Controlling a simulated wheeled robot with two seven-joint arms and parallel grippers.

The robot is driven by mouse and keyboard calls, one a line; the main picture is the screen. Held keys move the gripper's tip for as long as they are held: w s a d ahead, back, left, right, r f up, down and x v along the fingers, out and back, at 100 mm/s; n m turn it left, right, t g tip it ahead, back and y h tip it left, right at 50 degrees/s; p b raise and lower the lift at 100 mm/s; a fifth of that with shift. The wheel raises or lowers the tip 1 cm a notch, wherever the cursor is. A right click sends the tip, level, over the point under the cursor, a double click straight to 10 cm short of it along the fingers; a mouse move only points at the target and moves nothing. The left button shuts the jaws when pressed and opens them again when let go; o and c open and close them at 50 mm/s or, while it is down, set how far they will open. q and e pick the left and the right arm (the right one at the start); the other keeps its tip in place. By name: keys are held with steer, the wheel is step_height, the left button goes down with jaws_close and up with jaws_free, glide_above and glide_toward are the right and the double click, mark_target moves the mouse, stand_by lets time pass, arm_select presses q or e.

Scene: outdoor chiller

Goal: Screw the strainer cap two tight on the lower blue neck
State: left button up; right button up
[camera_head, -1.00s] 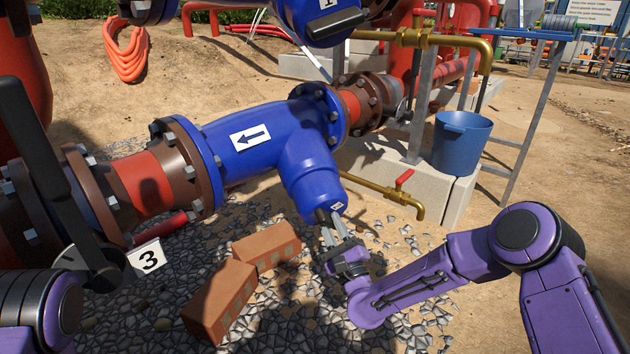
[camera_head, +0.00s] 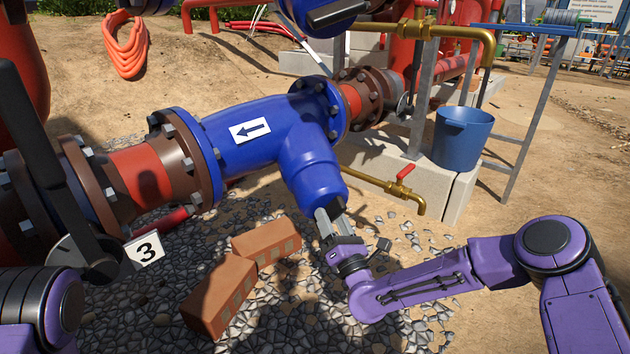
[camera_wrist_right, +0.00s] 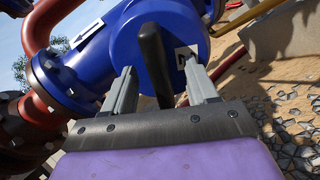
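The blue strainer cap two (camera_head: 322,193) sits at the end of the lower blue neck (camera_head: 307,160), which slants down toward me. In the right wrist view the cap (camera_wrist_right: 126,44) shows a black bar handle (camera_wrist_right: 154,62) and a white number label (camera_wrist_right: 187,58), partly hidden by a finger. My right gripper (camera_head: 328,222) is at the cap's face. In the wrist view its two grey fingers (camera_wrist_right: 161,88) stand apart on either side of the bar, with gaps visible. Whether the cap sits fully tight cannot be seen. My left gripper is out of view; only its arm shows at lower left.
Two bricks (camera_head: 266,243) lie on the gravel left of my right gripper. A brass tap (camera_head: 402,187) with a red handle is close behind on the right. A blue bucket (camera_head: 462,138) stands on a concrete block. A black valve lever (camera_head: 35,130) rises at the left.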

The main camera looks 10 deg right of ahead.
steer(key=o, duration=0.3)
